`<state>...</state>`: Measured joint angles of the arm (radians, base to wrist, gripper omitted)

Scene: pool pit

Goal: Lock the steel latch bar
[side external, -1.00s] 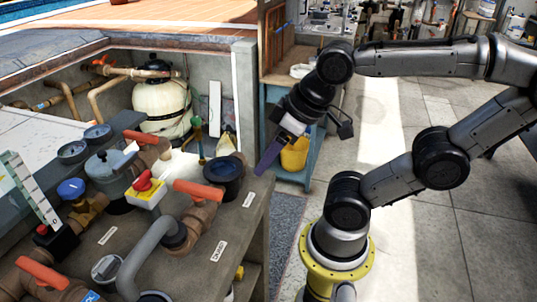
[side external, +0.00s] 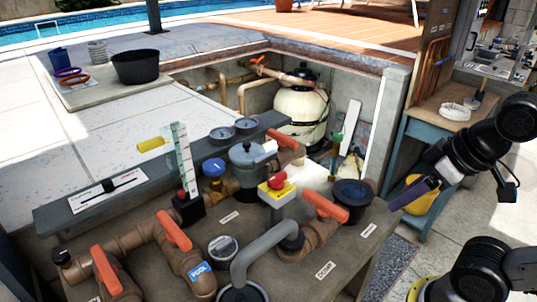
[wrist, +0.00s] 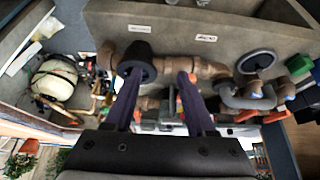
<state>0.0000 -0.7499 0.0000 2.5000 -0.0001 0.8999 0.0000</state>
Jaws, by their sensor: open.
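My gripper (side external: 394,207) hangs at the bench's right end, just right of a dark round cup (side external: 352,190), far from that bar. In the wrist view my gripper (wrist: 160,74) has its two purple fingers apart, with nothing held between them. I cannot make out the latch bar in the wrist view.
Orange-handled valves (side external: 325,206), a grey curved pipe (side external: 262,252), a red knob on a yellow box (side external: 277,184) and an upright scale strip (side external: 184,160) crowd the bench top. A tank (side external: 300,112) stands in the pit behind. Pale paving (side external: 60,150) lies left.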

